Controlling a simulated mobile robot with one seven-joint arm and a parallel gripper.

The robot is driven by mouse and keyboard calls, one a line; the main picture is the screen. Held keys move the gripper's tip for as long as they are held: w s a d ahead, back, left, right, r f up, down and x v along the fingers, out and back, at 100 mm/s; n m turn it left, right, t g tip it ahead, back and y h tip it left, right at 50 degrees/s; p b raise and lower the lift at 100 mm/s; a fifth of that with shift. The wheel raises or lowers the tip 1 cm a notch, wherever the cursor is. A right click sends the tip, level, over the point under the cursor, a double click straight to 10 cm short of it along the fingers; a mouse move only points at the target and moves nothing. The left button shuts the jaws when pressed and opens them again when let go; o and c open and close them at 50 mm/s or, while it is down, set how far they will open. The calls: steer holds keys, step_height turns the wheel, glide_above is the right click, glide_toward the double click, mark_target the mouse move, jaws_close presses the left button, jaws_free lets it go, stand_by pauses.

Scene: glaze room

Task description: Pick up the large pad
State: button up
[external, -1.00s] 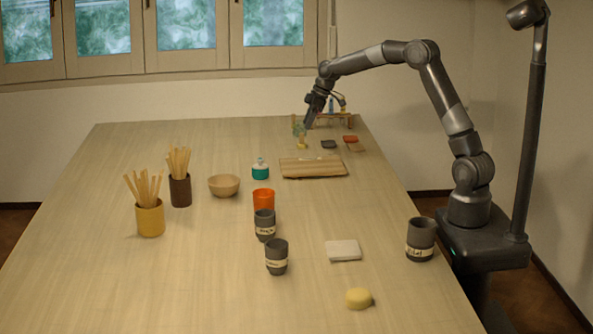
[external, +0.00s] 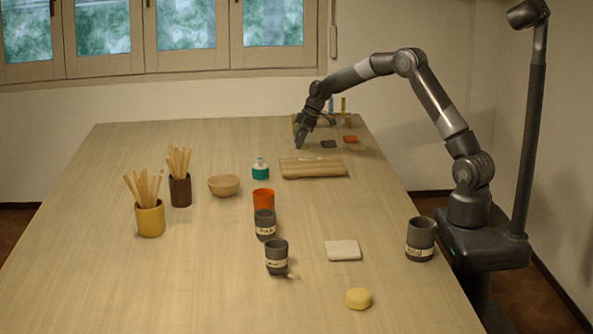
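A pale, square, flat pad (external: 343,250) lies on the near right part of the table. A small dark flat piece (external: 328,144) and a small red flat piece (external: 350,139) lie at the far right end. I cannot tell for sure which of these is the large pad. My gripper (external: 300,145) points down low over the far end of the table, left of the dark piece and apart from it. It hides most of a small green and yellow object there. Its fingers are too small and dark to tell whether they are open.
A wooden board (external: 313,168) lies in front of my gripper. A small rack (external: 342,121) stands behind it. Dark cups (external: 276,257), an orange cup (external: 263,199), a bowl (external: 224,186), stick holders (external: 150,218) and a yellow sponge (external: 358,298) stand nearer.

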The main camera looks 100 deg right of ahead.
steer(key=c, duration=0.8)
steer(key=shift+r, duration=0.15)
